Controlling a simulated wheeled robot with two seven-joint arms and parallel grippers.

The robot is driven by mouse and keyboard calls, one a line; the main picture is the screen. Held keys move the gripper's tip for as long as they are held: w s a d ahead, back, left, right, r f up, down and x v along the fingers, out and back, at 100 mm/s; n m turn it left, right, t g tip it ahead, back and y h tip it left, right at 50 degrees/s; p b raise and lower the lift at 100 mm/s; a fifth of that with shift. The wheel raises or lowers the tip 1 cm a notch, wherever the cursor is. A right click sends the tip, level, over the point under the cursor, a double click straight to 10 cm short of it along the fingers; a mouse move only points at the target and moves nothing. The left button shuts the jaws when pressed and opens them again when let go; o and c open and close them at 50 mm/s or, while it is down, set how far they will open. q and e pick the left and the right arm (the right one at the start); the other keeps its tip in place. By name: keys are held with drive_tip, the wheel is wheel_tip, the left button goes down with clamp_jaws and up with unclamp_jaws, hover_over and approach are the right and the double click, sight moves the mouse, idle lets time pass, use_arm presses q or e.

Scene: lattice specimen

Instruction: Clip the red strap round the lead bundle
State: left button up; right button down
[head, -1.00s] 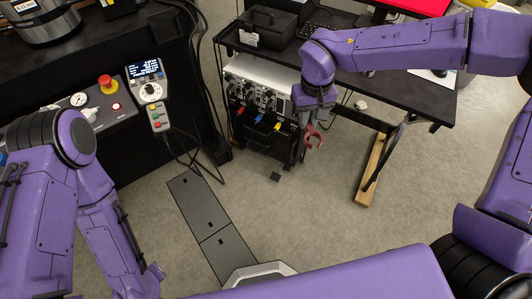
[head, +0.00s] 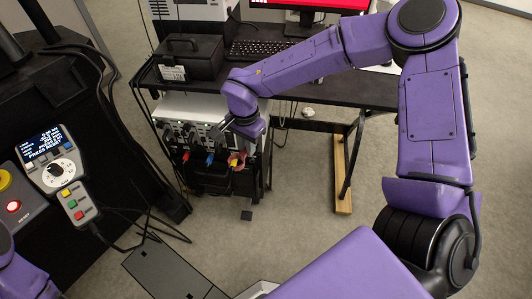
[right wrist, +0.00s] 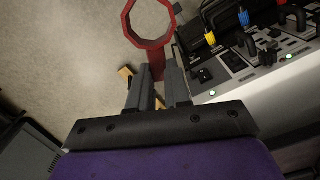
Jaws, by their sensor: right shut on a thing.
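The red strap (right wrist: 152,58), a ring on a short stem, is held by its stem between the fingertips of my right gripper (right wrist: 160,78). Its ring stands beyond the fingers with nothing visible inside it. In the head view the strap (head: 237,160) is small, at the front right of the instrument box, beside the yellow plug. My right gripper there (head: 244,147) points down. Dark leads (head: 212,180) hang below the red, blue and yellow plugs at the box front; their bundle is hard to make out. My left gripper is out of view.
A black case (head: 190,57) and keyboard (head: 262,48) are on the desk. The yellow plug (right wrist: 209,38) and knobs lie right of the strap. Open floor (head: 300,215) lies in front.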

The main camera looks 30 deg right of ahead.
drive_tip(key=d+f+m+b, duration=0.3)
drive_tip(key=f+m+b, duration=0.7)
drive_tip(key=f+m, duration=0.55)
drive_tip(key=d+f+m+b, duration=0.3)
drive_tip(key=f+m+b, duration=0.7)
drive_tip(key=f+m, duration=0.6)
drive_tip(key=w+d, duration=0.3)
drive_tip(key=w, duration=0.1)
drive_tip(key=shift+w+d+f, duration=0.1)
drive_tip(key=shift+d+f, duration=0.25)
drive_tip(key=shift+f, duration=0.05)
drive_tip(key=c, duration=1.7)
unclamp_jaws()
clamp_jaws()
drive_tip(key=shift+d, duration=0.1)
